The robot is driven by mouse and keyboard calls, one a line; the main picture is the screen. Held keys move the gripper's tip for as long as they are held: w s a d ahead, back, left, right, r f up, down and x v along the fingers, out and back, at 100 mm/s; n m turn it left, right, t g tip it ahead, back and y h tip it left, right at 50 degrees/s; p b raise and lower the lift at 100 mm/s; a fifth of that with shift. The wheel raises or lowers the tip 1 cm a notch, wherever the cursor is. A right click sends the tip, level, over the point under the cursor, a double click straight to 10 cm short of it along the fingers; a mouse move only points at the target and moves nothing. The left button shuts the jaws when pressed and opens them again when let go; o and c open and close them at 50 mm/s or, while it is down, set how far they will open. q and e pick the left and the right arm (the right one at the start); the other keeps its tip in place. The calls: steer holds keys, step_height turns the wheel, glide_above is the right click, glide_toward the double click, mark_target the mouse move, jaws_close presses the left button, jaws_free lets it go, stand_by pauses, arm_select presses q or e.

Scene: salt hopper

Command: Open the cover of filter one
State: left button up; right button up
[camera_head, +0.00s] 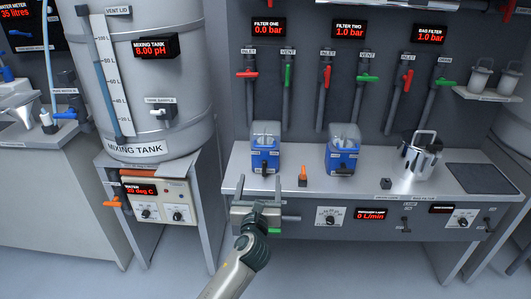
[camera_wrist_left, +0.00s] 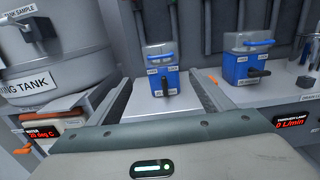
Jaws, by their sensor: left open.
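Filter one (camera_head: 265,157) is the left blue housing with a clear cover (camera_head: 265,130) on top and a dark lever at its front. It stands on the grey bench below the "FILTER ONE" display (camera_head: 268,28), which reads 0.0 bar. The cover looks down on the housing. My left gripper (camera_head: 259,183) is open and empty in front of the bench edge, apart from the filter. In the left wrist view, filter one (camera_wrist_left: 164,82) shows between the two fingers, farther off, with a blue bar over its clear cover (camera_wrist_left: 159,53). My right gripper is not in view.
Filter two (camera_head: 341,160), a similar blue unit, stands to the right, with a small orange item (camera_head: 303,175) between them. A steel pot (camera_head: 419,155) stands farther right. Red and green valve handles are on the wall behind. The mixing tank (camera_head: 150,80) is at left.

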arm_select(q)
glide_toward(264, 147)
steer(key=shift+w+f+b, duration=0.1)
steer(key=shift+w+b, duration=1.3)
steer(key=shift+w, duration=2.5)
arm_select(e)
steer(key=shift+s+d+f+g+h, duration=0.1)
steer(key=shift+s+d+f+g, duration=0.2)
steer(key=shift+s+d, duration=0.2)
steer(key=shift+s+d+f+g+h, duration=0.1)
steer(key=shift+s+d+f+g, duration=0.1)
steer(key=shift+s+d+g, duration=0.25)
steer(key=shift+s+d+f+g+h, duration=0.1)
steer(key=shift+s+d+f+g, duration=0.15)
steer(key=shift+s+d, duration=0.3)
arm_select(q)
steer(key=c, duration=1.5)
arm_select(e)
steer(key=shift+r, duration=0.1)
